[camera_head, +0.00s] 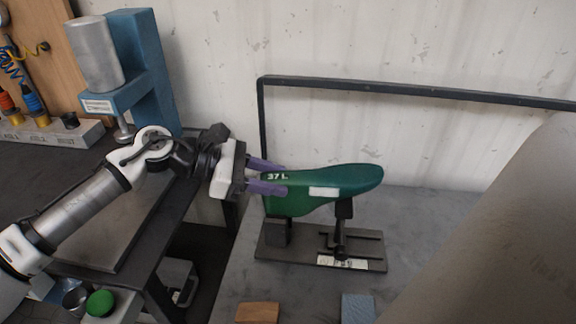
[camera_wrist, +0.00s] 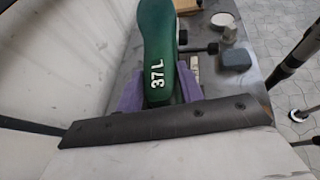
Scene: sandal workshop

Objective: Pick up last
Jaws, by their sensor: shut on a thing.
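The last (camera_head: 335,186) is a green foot-shaped form marked "37 L" with a white patch on its side. It sits level over a dark metal stand (camera_head: 285,257) on the grey table. My gripper (camera_head: 270,180) has its purple fingers shut on the heel end of the last, one on each side. In the wrist view the last (camera_wrist: 156,40) stretches away from the fingers with its "37 L" mark close to them. The last seems to be still at the stand's supports; I cannot tell whether it touches them.
A wooden block (camera_head: 258,312) and a blue-grey block (camera_head: 358,307) lie at the table's front. A black frame bar (camera_head: 420,92) runs behind the stand. A large grey surface (camera_head: 500,220) fills the right. A blue press (camera_head: 140,70) stands on the left bench.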

